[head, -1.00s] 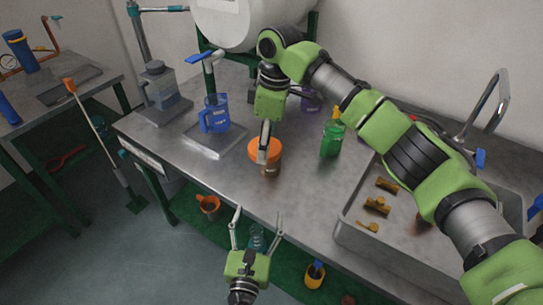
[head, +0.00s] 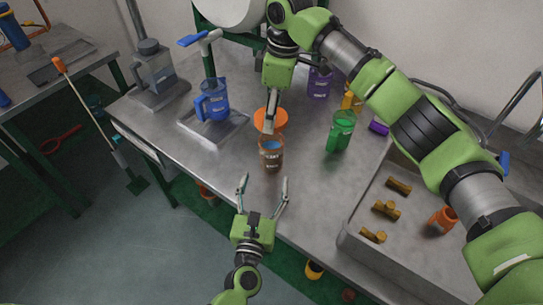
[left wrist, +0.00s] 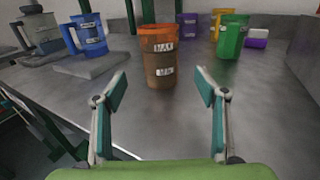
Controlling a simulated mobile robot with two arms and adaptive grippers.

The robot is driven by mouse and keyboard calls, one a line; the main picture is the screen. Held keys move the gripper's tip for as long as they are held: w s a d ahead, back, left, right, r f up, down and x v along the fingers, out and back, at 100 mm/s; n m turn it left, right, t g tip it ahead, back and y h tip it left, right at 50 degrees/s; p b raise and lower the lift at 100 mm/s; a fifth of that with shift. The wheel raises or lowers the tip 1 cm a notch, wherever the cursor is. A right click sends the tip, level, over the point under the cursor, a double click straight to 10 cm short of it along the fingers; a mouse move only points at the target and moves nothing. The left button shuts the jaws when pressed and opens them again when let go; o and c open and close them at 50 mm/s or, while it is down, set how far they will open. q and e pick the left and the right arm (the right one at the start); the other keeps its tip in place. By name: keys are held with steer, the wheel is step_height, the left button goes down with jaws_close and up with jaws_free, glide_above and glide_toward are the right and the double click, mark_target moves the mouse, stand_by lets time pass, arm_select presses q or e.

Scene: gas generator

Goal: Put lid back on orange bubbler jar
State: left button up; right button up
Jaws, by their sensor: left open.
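The orange bubbler jar (head: 270,160) stands upright on the steel bench. Its top is open, and something bluish shows inside. In the left wrist view the labelled jar (left wrist: 160,62) stands straight ahead, beyond the fingers. The orange lid (head: 278,120) is just behind and above the jar in the head view, apart from its rim. My right gripper (head: 269,130) is shut on the lid, its fingers partly covering it. My left gripper (head: 264,181) is open and empty in front of the jar; its fingers (left wrist: 165,90) are spread with bare bench between them.
A blue jug (head: 214,102) stands on a plate at the left. A green jar (head: 340,132), a purple jar (head: 319,82) and a yellow jar (head: 351,98) stand behind and right. A sink (head: 362,210) with brass pieces lies at the right.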

mark_target(273, 145)
arm_select(q)
steer(key=w, duration=0.3)
steer(key=w+d, duration=0.1)
steer(key=w, duration=0.3)
steer(key=w+d, duration=0.1)
steer(key=w, duration=0.3)
steer(key=shift+w, duration=0.2)
arm_select(e)
steer(key=shift+w, duration=0.1)
arm_select(q)
steer(key=c, duration=1.7)
arm_select(e)
steer(key=shift+f, duration=2.55)
